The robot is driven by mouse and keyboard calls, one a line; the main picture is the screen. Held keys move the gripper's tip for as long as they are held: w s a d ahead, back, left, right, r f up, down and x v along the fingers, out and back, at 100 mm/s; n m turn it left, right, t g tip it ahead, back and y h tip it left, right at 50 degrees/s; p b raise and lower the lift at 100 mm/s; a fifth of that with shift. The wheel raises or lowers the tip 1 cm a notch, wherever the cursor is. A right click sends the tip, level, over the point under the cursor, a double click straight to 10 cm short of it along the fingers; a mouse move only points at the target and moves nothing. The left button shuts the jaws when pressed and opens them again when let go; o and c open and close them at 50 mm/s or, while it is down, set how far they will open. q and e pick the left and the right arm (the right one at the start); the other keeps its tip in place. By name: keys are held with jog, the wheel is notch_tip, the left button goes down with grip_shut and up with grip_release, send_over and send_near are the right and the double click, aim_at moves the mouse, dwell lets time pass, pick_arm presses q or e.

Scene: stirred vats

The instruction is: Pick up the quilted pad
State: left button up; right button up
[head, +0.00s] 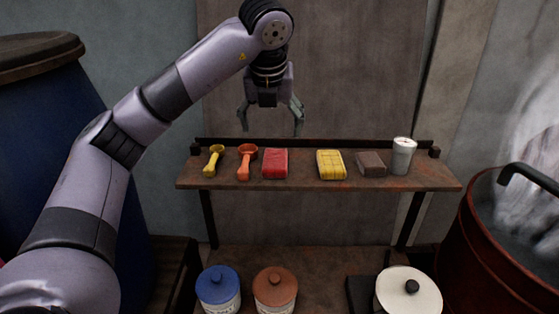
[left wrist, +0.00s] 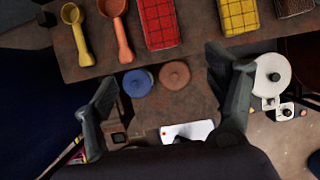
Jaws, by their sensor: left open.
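Two pads with grid-like stitched lines lie on the shelf: a red one (head: 275,163) and a yellow one (head: 331,165). In the left wrist view the red pad (left wrist: 158,22) and the yellow pad (left wrist: 238,15) show at the top. I cannot tell for sure which is the quilted pad. A brown block (head: 371,164) lies right of the yellow pad, its surface unclear. My left gripper (head: 270,122) is open and empty, above the shelf over the red pad's area, touching nothing. My right gripper is not in view.
A low rail runs behind. Below are blue (head: 218,286), brown (head: 275,288) and white (head: 408,292) lidded pots. A red vat (head: 490,250) stands right.

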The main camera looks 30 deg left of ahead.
pick_arm(q)
send_near(275, 165)
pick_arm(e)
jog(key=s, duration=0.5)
pick_arm(q)
jog(key=x, duration=0.3)
jog(key=shift+s+a+f, duration=0.15)
jog(key=shift+s+f, duration=0.05)
jog(key=shift+f, duration=0.15)
jog(key=p+x, duration=0.1)
jog(key=x, duration=0.1)
jog(key=p+x, duration=0.2)
jog(key=shift+w+f, duration=0.25)
jog(key=shift+w, duration=0.15)
jog(key=shift+w+a+f, duration=0.1)
jog(key=shift+f, duration=0.35)
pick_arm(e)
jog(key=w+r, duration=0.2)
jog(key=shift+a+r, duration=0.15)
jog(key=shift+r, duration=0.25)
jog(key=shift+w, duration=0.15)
pick_arm(q)
jog(key=c, duration=1.2)
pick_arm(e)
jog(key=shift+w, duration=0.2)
